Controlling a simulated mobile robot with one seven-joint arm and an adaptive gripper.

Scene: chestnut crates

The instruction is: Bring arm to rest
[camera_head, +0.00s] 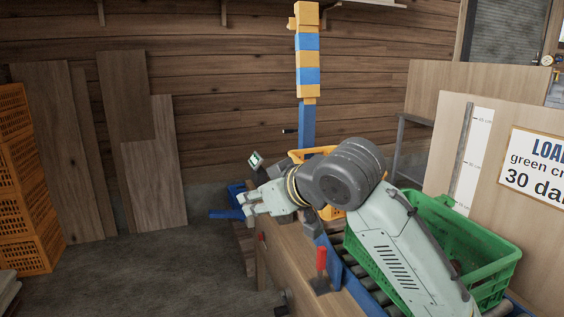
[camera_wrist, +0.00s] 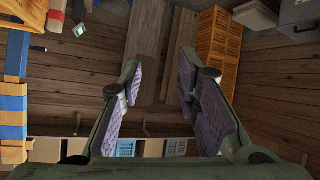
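My gripper (camera_head: 254,207) is at the end of my bent arm, left of the picture's middle in the head view, pointing left. It is above or beside the wooden bench (camera_head: 290,255); the exact height cannot be told. In the wrist view my gripper (camera_wrist: 159,75) shows its two padded fingers spread apart with nothing between them. Beyond them are the plank wall and leaning boards. My forearm crosses in front of the green crate (camera_head: 485,262) and hides part of it.
The green crate rests on a roller conveyor (camera_head: 372,290). A red-handled tool (camera_head: 321,265) is close by the bench edge. A yellow crate (camera_head: 310,153) and a blue-and-yellow post (camera_head: 307,80) are behind my arm. Orange crates (camera_head: 25,190) are stacked left. Floor between is clear.

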